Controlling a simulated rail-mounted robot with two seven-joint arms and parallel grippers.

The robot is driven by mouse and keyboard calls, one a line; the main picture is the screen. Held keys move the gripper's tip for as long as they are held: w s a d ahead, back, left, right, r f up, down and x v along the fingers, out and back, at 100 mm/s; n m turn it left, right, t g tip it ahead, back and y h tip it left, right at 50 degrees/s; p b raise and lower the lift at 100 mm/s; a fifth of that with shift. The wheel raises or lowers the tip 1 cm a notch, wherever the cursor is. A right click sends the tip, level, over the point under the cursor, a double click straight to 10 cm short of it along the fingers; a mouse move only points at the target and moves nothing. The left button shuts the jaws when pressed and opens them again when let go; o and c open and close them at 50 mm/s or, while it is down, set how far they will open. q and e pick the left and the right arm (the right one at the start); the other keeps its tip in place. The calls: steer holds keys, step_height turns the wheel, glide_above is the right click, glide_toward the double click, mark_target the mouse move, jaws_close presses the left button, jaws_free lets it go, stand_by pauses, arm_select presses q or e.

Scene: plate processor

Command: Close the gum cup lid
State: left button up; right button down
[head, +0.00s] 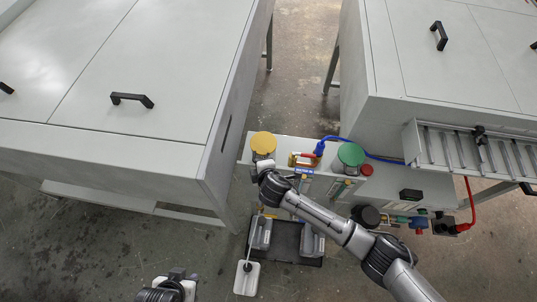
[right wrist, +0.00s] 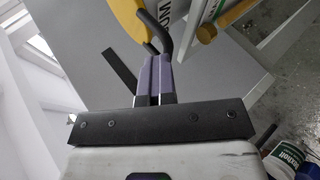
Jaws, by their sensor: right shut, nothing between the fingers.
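A round yellow lid (head: 263,143) shows at the left end of the grey bench between the two cabinets; I cannot tell whether it is the gum cup's. In the right wrist view a yellow rounded part (right wrist: 132,20) is at the top, beside a bent black handle (right wrist: 158,32) and a partly visible white label. My right gripper (right wrist: 154,60) is shut and empty, its tips close to the handle; contact is unclear. In the head view its arm reaches just below the yellow lid. My left gripper (head: 180,274) is low at the left, its fingers unclear.
A green round lid (head: 351,154) and a red knob (head: 366,170) are right of the yellow lid. A black tray (head: 286,252) with grey parts and a white container (head: 246,279) are below. Large cabinets (head: 130,70) (head: 450,85) flank the bench.

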steer(key=a+p+v, duration=0.1)
steer(key=p+v, duration=0.4)
steer(key=v, duration=0.8)
steer(key=s+d+r+m+g+h, duration=0.15)
steer(key=s+d+r+m, duration=0.25)
steer(key=d+r+m, duration=0.75)
steer(key=s+d+f+m+g, duration=0.3)
steer(key=s+d+f, duration=0.15)
steer(key=s, duration=0.55)
steer(key=s+d+f+m+g, duration=0.2)
steer(key=s+d+f+m, duration=0.15)
steer(key=s+f, duration=0.45)
steer(key=w+a+p+v, duration=0.1)
steer(key=p+v, duration=0.7)
steer(key=v, duration=0.1)
steer(key=w+r+p+v, duration=0.1)
steer(key=w+p+v, duration=0.1)
steer(key=p+v, duration=0.6)
steer(key=shift+r+h+p, duration=0.35)
steer(key=shift+r+h, duration=0.1)
steer(key=shift+r, duration=0.35)
